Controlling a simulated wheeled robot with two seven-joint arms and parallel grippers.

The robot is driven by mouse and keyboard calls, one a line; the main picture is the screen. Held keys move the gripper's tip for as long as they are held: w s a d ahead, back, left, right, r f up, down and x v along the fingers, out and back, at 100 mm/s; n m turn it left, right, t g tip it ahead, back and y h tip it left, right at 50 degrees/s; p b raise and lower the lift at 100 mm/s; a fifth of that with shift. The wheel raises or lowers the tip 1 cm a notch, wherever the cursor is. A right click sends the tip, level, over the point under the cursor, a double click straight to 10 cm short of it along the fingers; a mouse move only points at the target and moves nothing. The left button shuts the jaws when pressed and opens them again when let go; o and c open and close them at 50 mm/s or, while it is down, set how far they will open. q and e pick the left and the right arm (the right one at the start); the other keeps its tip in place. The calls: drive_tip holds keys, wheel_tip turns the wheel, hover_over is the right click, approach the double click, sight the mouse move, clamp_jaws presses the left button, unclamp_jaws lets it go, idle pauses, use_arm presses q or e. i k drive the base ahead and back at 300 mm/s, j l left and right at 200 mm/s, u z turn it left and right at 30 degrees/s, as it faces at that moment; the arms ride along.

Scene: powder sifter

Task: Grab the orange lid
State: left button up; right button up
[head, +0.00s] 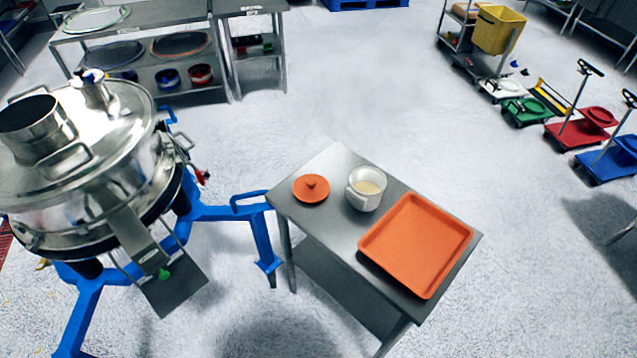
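The orange lid (311,189) is a round disc with a small knob on top. It lies on the left part of the grey metal table (330,222), knob up. A white mug (366,189) with pale contents stands just right of the lid, apart from it. An orange tray (417,244) lies flat on the right part of the same table. Neither of my grippers shows in the head view, so nothing is seen touching the lid.
A large steel sifter (85,170) on a blue frame (222,212) stands left of the table, its frame reaching close to the table's left edge. Steel shelves (185,45) stand at the back left. Coloured dollies (580,130) and a yellow bucket (498,29) stand at the right. The floor behind the table is clear.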

sight(309, 188)
drive_tip(key=l+u, duration=0.15)
drive_tip(key=l, duration=0.35)
drive_tip(key=k+l+u, duration=0.15)
drive_tip(key=l, duration=0.35)
drive_tip(key=l+u, duration=0.15)
drive_tip(key=l, duration=0.35)
drive_tip(key=k+l+u, duration=0.15)
drive_tip(key=l, duration=0.35)
drive_tip(key=k+l+u, duration=0.15)
drive_tip(key=l, duration=0.3)
drive_tip(key=i, duration=0.05)
